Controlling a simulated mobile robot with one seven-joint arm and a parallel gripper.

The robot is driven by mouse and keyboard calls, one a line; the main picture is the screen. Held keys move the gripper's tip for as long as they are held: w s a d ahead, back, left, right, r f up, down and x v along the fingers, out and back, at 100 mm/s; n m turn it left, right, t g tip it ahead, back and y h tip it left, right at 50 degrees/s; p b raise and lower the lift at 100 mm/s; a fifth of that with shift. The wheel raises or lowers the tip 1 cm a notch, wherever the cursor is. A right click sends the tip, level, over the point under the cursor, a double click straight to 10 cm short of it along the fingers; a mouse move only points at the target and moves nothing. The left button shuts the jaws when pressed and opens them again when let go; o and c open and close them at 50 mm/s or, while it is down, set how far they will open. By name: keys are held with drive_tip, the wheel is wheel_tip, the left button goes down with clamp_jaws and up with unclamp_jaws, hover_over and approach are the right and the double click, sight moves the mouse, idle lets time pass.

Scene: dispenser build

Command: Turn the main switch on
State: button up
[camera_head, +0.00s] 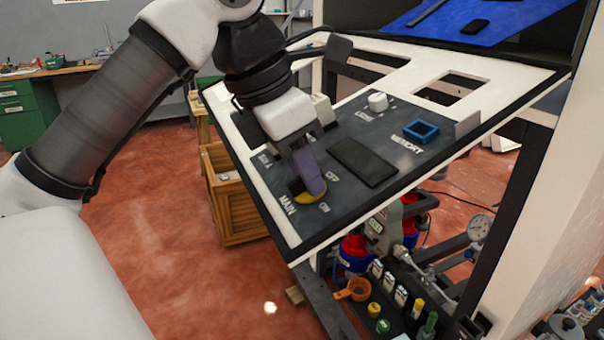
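The main switch (308,198) shows as a yellow and dark part on the dark control panel (345,192), beside the labels MAIN, OFF and ON. My gripper (312,187) comes down onto the switch from above, with its purple finger over the yellow part. The finger hides much of the switch, so its exact position is hard to tell. The fingertip seems to touch or nearly touch the switch. Only one finger shows clearly, so I cannot tell whether the gripper is open or shut.
The sloped panel also carries a white knob (377,102), a blue-framed MEMORY socket (421,131) and a black rectangle (363,161). A white frame surrounds it. Below stand small bottles (402,296) and an orange scoop (354,290). A wooden crate (228,205) stands left of the panel.

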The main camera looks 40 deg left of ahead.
clamp_jaws()
drive_tip(key=shift+m, duration=0.4)
drive_tip(key=m, duration=0.3)
drive_tip(key=shift+m+p, duration=0.3)
drive_tip(key=shift+m, duration=0.1)
drive_tip(key=m+p, duration=0.1)
drive_tip(key=m, duration=0.3)
drive_tip(key=shift+s+d+m, duration=0.1)
drive_tip(key=shift+m, duration=0.2)
drive_tip(key=m+p, duration=0.1)
drive_tip(key=m, duration=0.3)
drive_tip(key=shift+s, duration=0.1)
drive_tip(key=m, duration=0.4)
drive_tip(key=shift+m+p, duration=0.3)
